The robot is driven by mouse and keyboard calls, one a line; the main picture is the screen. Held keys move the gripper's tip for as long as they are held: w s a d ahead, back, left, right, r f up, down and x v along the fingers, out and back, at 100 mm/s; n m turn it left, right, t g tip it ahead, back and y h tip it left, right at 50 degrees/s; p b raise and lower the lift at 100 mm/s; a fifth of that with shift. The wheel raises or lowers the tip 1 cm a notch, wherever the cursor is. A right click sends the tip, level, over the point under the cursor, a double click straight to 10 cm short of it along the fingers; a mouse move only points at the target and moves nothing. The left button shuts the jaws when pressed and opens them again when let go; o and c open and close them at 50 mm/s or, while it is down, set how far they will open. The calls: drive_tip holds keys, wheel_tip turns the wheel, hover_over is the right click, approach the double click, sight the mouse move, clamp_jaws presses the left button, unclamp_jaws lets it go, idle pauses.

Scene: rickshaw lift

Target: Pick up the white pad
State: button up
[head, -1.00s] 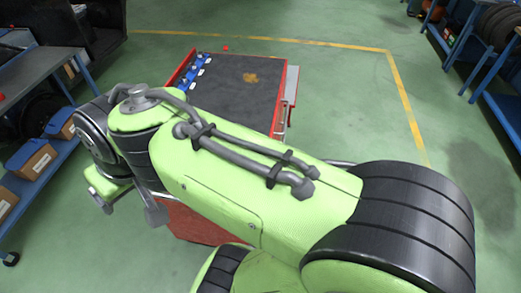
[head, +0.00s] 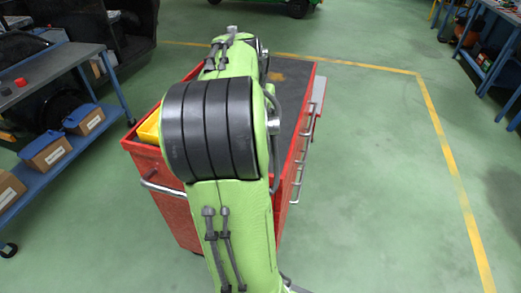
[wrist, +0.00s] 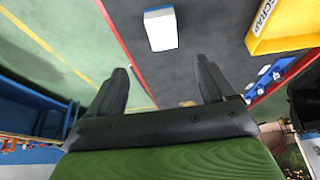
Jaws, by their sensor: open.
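In the wrist view, the white pad (wrist: 161,28) is a small block with a white top and a bluish-grey edge. It lies on the dark top of a red cart, beyond my fingertips and roughly centred between them. My gripper (wrist: 161,68) is open, with its two black fingers apart and nothing between them. In the head view, my green arm reaches over the cart and hides the pad and my gripper.
The red cart (head: 181,214) has handles on its side. A yellow bin (wrist: 287,24) is right of the pad, with blue-and-white items (wrist: 268,77) nearby. A workbench (head: 50,66) with boxes stands left in the head view. Green floor right of the cart is clear.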

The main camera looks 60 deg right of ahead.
drive_tip(key=b+x, duration=0.2)
drive_tip(key=x, duration=0.5)
drive_tip(key=shift+f, duration=0.4)
drive_tip(key=b+x, duration=0.1)
drive_tip(key=x, duration=0.1)
drive_tip(key=b+x, duration=0.1)
drive_tip(key=x, duration=0.2)
drive_tip(key=shift+w+a+f, duration=0.15)
drive_tip(key=shift+w+f, duration=0.1)
drive_tip(key=shift+f, duration=0.1)
drive_tip(key=shift+r, duration=0.15)
drive_tip(key=c, duration=1.1)
drive_tip(key=shift+o, duration=0.2)
drive_tip(key=shift+r, duration=0.1)
wheel_tip(320, 180, up, 10)
drive_tip(key=p, duration=0.4)
